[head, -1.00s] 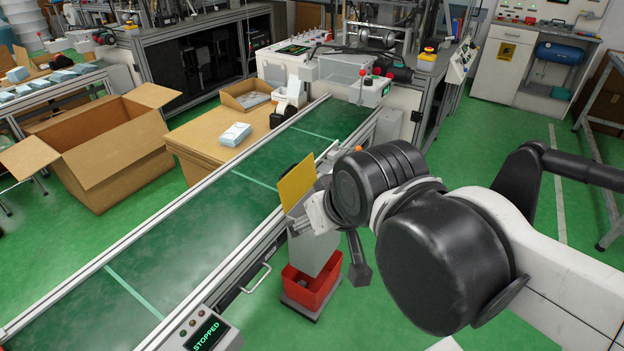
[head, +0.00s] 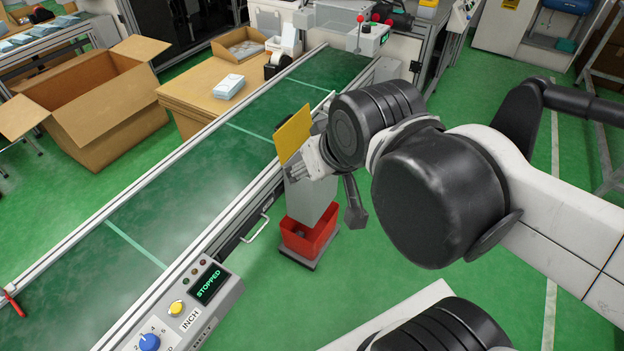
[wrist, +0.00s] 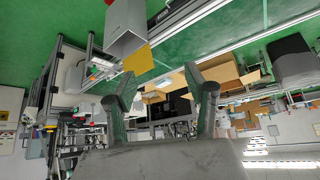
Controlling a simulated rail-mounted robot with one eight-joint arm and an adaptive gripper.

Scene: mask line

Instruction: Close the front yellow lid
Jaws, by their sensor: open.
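The yellow lid (head: 294,133) stands raised on a grey box (head: 314,198) beside the conveyor in the head view. It also shows in the wrist view (wrist: 138,60), at the edge of the grey box (wrist: 124,28). My gripper (wrist: 160,98) is open in the wrist view, its two dark fingers apart with nothing between them. The lid appears just beyond the fingertips, above the left finger in that picture; I see no contact. In the head view my wrist is close to the lid's right side and hides part of the box; the fingers are not clear there.
The green conveyor belt (head: 180,195) runs beside the box. A red bin (head: 309,238) stands below the box. A control panel (head: 190,300) reading STOPPED is at the front. Green floor is free at right.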

